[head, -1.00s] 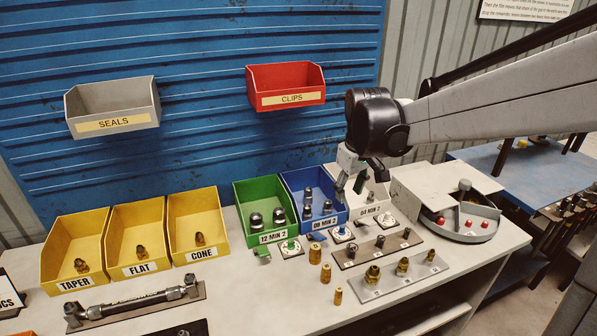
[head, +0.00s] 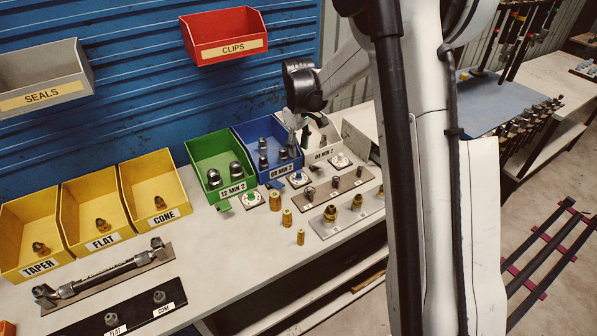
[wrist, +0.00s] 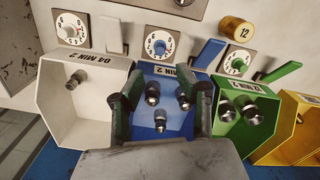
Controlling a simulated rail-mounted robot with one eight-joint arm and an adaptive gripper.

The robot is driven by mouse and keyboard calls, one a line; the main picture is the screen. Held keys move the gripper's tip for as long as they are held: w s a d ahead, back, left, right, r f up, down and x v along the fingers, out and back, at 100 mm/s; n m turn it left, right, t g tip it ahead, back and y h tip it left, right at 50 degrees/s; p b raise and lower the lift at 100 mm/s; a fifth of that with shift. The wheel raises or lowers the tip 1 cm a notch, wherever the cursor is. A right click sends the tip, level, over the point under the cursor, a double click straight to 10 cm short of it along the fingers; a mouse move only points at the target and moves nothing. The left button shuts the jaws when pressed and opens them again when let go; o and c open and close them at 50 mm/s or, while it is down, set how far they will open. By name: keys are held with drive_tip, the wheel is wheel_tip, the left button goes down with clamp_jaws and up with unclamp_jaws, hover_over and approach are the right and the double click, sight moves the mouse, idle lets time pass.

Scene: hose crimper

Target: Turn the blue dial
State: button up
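The blue dial (wrist: 158,44) is a round blue knob on a white numbered plate. It lies on the bench in front of the blue bin (wrist: 174,80), and also shows in the head view (head: 298,179). A blue lever (wrist: 207,53) is beside it. My gripper (wrist: 160,98) is open, its two dark fingers spread over the blue bin with fittings visible between them. The dial lies beyond the fingertips in the wrist view, apart from them. In the head view my gripper (head: 303,130) is small and partly hidden against the bins.
A white dial (wrist: 71,28) and a green dial (wrist: 237,65) flank the blue one, with levers between. A white bin (wrist: 105,72) and a green bin (wrist: 257,97) stand on either side. Brass fittings (head: 287,217) and a fitting rack (head: 322,226) are close in front.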

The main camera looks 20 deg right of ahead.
sight(298, 171)
wheel_tip(298, 171, down, 11)
drive_tip(key=shift+p, duration=0.7)
clamp_jaws()
